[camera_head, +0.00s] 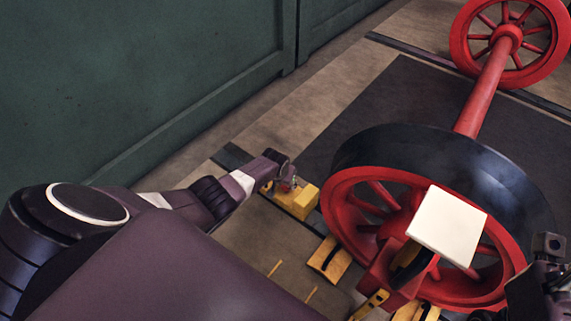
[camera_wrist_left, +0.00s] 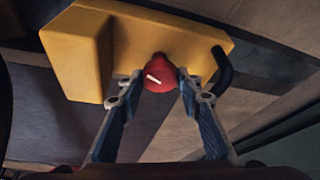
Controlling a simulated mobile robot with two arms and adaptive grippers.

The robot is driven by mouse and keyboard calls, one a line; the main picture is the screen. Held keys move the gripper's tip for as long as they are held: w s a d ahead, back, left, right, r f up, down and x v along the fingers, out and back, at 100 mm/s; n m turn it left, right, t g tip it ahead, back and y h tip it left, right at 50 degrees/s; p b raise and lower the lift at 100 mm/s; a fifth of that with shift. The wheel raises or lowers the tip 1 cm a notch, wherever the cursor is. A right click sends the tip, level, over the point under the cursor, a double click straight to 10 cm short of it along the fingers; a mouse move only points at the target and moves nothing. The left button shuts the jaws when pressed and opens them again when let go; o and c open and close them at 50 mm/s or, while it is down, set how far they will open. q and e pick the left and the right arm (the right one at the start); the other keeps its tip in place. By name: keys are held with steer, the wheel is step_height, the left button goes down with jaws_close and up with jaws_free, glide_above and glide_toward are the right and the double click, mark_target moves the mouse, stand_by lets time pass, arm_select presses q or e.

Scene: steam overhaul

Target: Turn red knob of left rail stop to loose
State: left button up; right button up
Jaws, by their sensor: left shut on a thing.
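The left rail stop (camera_head: 297,201) is a yellow block on the rail beside the near red wheel. It fills the upper part of the left wrist view (camera_wrist_left: 75,55). Its red knob (camera_wrist_left: 160,75) has a short white mark that lies slanted. My left gripper (camera_wrist_left: 160,88) is shut on the knob, one fingertip at each side. In the head view the left gripper (camera_head: 287,182) reaches the stop from the left and mostly hides the knob. Dark parts of my right gripper (camera_head: 548,262) show at the right edge; its fingers cannot be made out.
A red spoked wheel (camera_head: 345,205) with a dark rim stands right beside the stop, joined by a red axle (camera_head: 487,88) to a far wheel (camera_head: 460,40). A white square plate (camera_head: 448,225) is in front of the near wheel. A green wall (camera_head: 140,80) runs along the left.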

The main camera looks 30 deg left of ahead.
arm_select(q)
steer(key=n, duration=0.1)
steer(key=n+y, duration=0.1)
steer(key=shift+d+n, duration=0.2)
steer(key=shift+n, duration=0.1)
steer(key=shift+w+n+g+y, duration=0.1)
steer(key=shift+n+g+y, duration=0.3)
steer(key=shift+n, duration=1)
steer(key=o, duration=1.1)
steer(key=shift+o, duration=0.2)
steer(key=shift+r, duration=0.15)
steer(key=v, duration=1.1)
steer(key=shift+r, duration=0.3)
steer(key=shift+d, duration=0.15)
